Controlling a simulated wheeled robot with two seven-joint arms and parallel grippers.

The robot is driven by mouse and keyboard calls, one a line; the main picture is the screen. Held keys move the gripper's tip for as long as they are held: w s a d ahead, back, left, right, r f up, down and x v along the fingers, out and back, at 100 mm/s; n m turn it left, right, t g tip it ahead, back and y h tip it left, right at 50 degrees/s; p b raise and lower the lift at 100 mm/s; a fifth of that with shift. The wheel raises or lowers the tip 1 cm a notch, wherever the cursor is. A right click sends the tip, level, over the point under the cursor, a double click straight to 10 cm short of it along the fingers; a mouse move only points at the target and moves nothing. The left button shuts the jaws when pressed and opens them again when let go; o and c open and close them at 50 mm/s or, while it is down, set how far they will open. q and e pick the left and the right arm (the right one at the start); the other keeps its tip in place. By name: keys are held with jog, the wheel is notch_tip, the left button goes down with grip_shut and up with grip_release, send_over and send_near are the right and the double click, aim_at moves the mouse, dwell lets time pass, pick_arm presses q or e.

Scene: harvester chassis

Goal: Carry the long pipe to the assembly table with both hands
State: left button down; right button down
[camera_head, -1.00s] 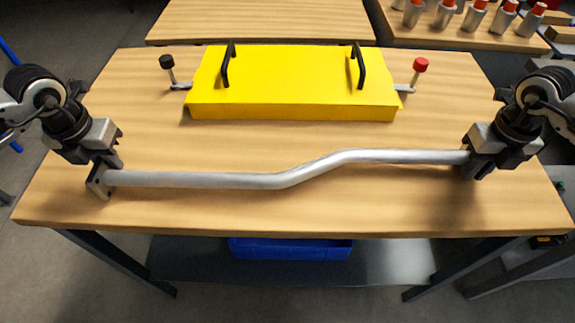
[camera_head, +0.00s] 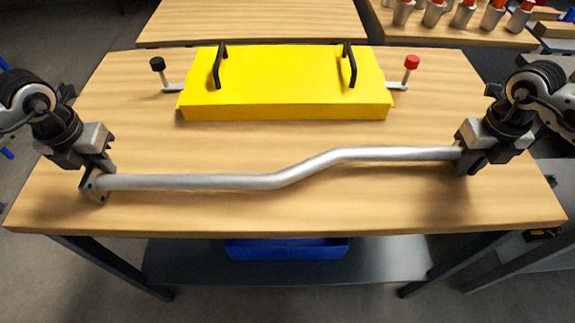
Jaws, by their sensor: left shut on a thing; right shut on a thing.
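The long pipe (camera_head: 225,182) is a grey metal tube with a bend in its middle and a flat flange at its left end. It spans most of the width of the wooden table (camera_head: 330,215), over the table's front part. My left gripper (camera_head: 97,172) is shut on the pipe near its left flange. My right gripper (camera_head: 466,160) is shut on the pipe's right end and hides that end. I cannot tell whether the pipe touches the tabletop or hangs just above it.
A yellow box fixture (camera_head: 285,82) with two black handles sits behind the pipe. A black-knobbed lever (camera_head: 158,66) and a red-knobbed lever (camera_head: 411,63) flank it. A blue bin (camera_head: 285,249) is below. Several red-topped canisters (camera_head: 464,12) stand at the back right.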

dwell(0.6)
pick_arm(q)
jog(key=shift+w+r, duration=0.15)
jog(key=shift+r, duration=0.2)
pick_arm(e)
jog(key=shift+w+r, duration=0.15)
jog(key=shift+r, duration=0.15)
